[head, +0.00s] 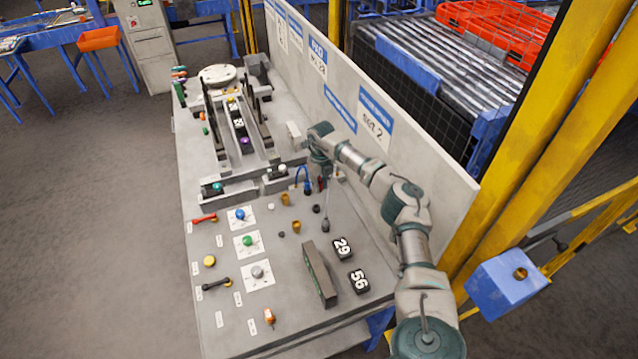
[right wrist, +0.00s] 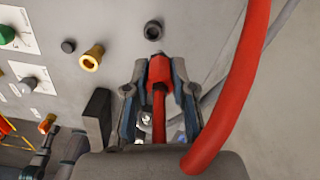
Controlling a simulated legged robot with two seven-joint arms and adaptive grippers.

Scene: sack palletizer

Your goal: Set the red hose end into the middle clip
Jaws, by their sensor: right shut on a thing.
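My right gripper (head: 318,172) is over the back right of the grey panel, by the upright wall. In the right wrist view its fingers (right wrist: 159,70) are shut on the red hose end (right wrist: 160,76), which sits between them. The red hose (right wrist: 240,85) bends in a thick loop on the right of that view. A small bit of red (head: 320,184) shows below the gripper in the head view. A black round fitting (right wrist: 153,30) lies just beyond the hose end, apart from it in the picture. I cannot tell which part is the middle clip. My left gripper is not in view.
Brass fittings (head: 296,227) and a dark upright block (head: 319,273) stand on the panel. A blue hose (head: 302,178) is close left of the gripper. The wall (head: 400,145) limits room to the right. Knobs (head: 247,240) and levers (head: 216,284) fill the front left.

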